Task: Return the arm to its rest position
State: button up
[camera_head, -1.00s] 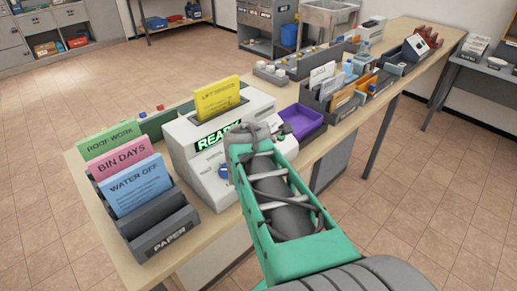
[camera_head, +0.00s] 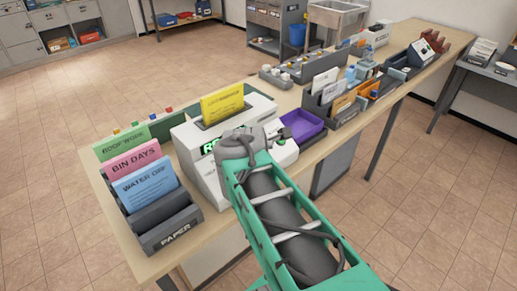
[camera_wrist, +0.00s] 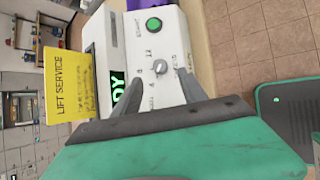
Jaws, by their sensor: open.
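My green arm reaches over the worktop beside a white machine with a green lit display (camera_head: 198,170). My gripper (camera_wrist: 160,82) shows in the wrist view, its two dark fingers apart with nothing between them. The fingers are in front of the machine's panel (camera_wrist: 150,45), which has a green button and a grey knob. I cannot tell the gap between fingers and panel. In the head view the gripper is hidden behind the arm. A yellow "LIFT SERVICE" card (camera_head: 223,104) stands upright in the machine's top; it also shows in the wrist view (camera_wrist: 66,82).
A grey paper rack (camera_head: 165,222) with green, pink and blue cards stands left of the machine. A purple tray (camera_head: 301,125) is to its right. Sorting bins (camera_head: 335,100) line the worktop further right. The tiled floor (camera_head: 420,190) in front is clear.

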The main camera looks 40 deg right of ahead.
jog(key=s+a+f+m+g+y, duration=0.1)
jog(key=a+f+m+y, duration=0.1)
jog(key=a+m, duration=0.6)
jog(key=s+a+f+m+g+y, duration=0.1)
jog(key=a+m, duration=0.7)
jog(key=a, duration=0.8)
notch_tip(320, 180, down, 3)
jog(key=s+y, duration=0.1)
jog(key=y, duration=0.2)
jog(key=shift+s+r+m+g+y, duration=0.15)
jog(key=shift+s+m+g+y, duration=0.15)
jog(key=shift+m+g, duration=0.1)
